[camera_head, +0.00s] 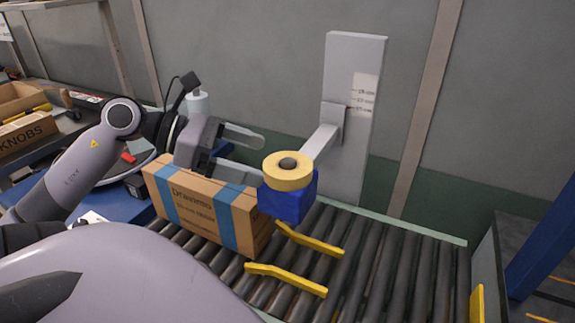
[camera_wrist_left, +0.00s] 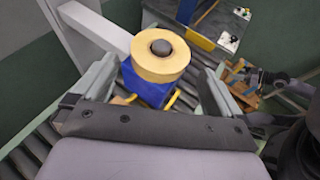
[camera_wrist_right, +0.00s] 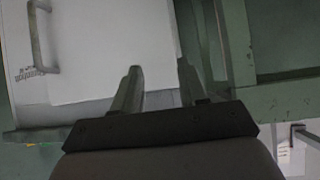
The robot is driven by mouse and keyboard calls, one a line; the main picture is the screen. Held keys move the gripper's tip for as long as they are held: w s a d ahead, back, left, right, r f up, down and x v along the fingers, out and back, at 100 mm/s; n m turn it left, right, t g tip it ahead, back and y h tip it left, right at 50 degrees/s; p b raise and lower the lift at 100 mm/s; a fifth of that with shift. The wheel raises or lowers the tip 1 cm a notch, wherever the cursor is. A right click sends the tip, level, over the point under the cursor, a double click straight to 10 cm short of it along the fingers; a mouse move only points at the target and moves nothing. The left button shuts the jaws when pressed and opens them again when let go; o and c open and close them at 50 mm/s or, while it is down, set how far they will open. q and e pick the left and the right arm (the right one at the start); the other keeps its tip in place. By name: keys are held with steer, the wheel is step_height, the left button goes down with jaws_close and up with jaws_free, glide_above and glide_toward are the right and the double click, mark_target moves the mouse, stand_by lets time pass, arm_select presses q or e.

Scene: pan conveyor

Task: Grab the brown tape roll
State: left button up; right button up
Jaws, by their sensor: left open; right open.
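The tape roll (camera_head: 287,179) is a tan-yellow ring with a dark centre. It sits flat on top of a blue block (camera_head: 290,204) at the end of a grey arm fixed to a wall post. My left gripper (camera_head: 262,158) is open and empty, just left of the roll, with its fingers pointing at it. In the left wrist view the roll (camera_wrist_left: 160,68) shows ahead, between the two open fingers. My right gripper (camera_wrist_right: 160,67) is open and empty in the right wrist view, facing a white panel, away from the roll.
A cardboard box (camera_head: 205,208) with blue straps stands on the roller conveyor (camera_head: 375,260), below my left gripper. Yellow guide bars (camera_head: 310,240) lie across the rollers. The grey post (camera_head: 350,115) stands behind the roll.

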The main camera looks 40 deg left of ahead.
mark_target(280, 163)
arm_select(q)
steer(key=x, duration=0.4)
steer(key=shift+w+d+r+p, duration=0.15)
steer(key=shift+d+r+p, duration=0.05)
steer(key=shift+p, duration=0.15)
steer(key=shift+w+d+f, duration=0.3)
steer(key=shift+w+d, duration=0.15)
steer(key=shift+w, duration=0.05)
steer(key=c, duration=0.8)
